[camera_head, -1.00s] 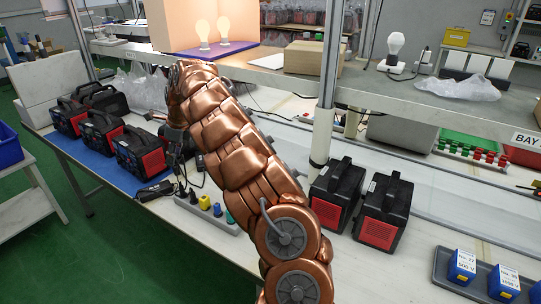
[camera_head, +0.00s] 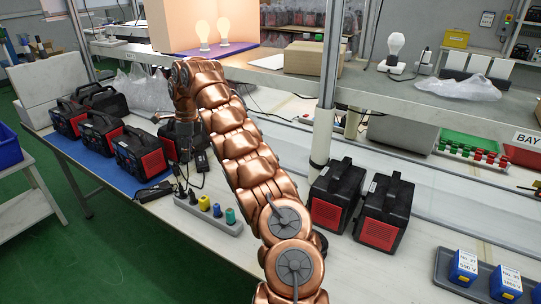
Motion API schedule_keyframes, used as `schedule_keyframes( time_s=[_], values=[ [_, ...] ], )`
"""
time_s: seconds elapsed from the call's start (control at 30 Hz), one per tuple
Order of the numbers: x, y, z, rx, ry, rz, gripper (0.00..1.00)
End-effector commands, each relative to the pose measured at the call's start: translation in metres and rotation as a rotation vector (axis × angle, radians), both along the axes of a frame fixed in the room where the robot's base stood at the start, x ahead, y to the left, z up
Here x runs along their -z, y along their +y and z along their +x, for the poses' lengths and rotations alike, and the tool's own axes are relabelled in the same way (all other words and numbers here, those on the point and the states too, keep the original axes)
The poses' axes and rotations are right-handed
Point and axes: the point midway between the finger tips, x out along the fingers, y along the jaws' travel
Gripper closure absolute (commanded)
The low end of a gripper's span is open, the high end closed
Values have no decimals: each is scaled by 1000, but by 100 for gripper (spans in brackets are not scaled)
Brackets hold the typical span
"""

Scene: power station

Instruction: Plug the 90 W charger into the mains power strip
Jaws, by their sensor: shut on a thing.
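The mains power strip (camera_head: 226,222) lies on the white bench near its front edge, with several plugs in it: black, yellow, blue and teal. My gripper (camera_head: 184,163) points down above and behind the strip's left end. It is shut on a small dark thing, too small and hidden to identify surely. Dark cables run below it toward the strip's left end. One black charger brick (camera_head: 153,192) lies left of the strip near the front edge. Another small black box (camera_head: 202,161) is right of my gripper. No 90 W label can be read.
Several black-and-red power units (camera_head: 140,153) stand on a blue mat at the left. Two more (camera_head: 384,212) stand right of my arm. A grey tray (camera_head: 447,268) with blue blocks is at the far right. A shelf post (camera_head: 325,120) rises behind my arm.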

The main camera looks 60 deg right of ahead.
Motion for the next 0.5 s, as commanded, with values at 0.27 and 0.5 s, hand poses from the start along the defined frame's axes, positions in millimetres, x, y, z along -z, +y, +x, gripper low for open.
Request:
schedule_keyframes(
  time_s=[0.27,0.5],
  values=[
    [1,-7,-3,-49,28,-24,100],
    [2,-15,-6,-93,49,-49,100]
  ],
)
